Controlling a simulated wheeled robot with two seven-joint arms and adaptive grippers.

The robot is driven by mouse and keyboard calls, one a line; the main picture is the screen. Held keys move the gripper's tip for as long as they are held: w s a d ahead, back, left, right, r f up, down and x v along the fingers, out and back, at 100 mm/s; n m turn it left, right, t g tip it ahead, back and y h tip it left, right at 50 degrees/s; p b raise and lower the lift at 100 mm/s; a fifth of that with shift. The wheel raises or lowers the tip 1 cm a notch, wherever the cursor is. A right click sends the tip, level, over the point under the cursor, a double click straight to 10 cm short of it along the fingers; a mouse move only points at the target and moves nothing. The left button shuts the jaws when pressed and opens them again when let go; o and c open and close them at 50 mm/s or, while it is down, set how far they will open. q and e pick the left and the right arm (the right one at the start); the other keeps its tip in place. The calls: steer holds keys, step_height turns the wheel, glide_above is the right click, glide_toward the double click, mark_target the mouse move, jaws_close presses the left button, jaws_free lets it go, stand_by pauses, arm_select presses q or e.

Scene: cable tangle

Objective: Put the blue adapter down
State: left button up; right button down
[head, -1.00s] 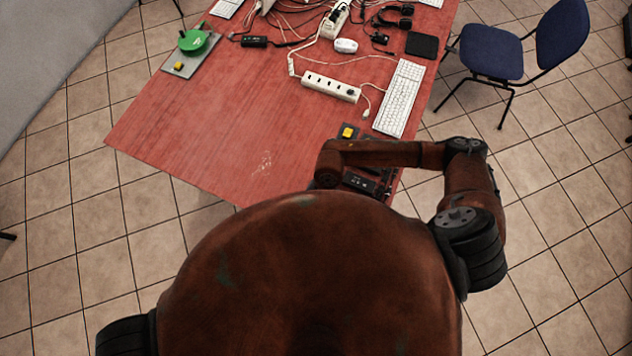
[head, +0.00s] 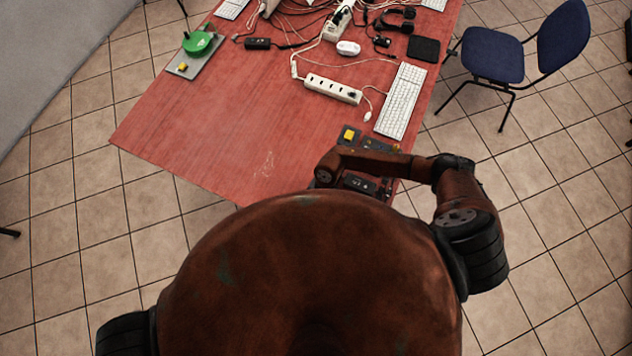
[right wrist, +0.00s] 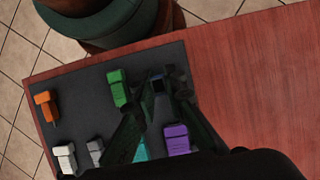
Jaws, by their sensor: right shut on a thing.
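In the right wrist view my right gripper (right wrist: 163,88) points down over a dark mat, its two dark fingers closed around a small dark-blue piece, the blue adapter (right wrist: 157,84). Only part of the adapter shows between the fingertips. I cannot tell whether it touches the mat. A green adapter (right wrist: 118,88) lies just left of the fingers, a purple one (right wrist: 177,138) lies near them on the right, and a teal one (right wrist: 141,150) is partly hidden between the fingers. In the head view my right arm covers the gripper. My left gripper is not in view.
The dark mat (right wrist: 75,95) also bears orange (right wrist: 46,106), white (right wrist: 65,158) and grey (right wrist: 96,150) adapters. Bare red table (right wrist: 240,60) lies right of it. In the head view a power strip (head: 332,88) and a keyboard (head: 401,101) lie beyond my right arm.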

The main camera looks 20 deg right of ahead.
steer(key=shift+f, duration=0.1)
steer(key=c, duration=2)
jaws_free()
steer(key=shift+r, duration=0.2)
steer(key=b+v, duration=0.2)
steer(key=v, duration=1)
steer(key=shift+b, duration=0.3)
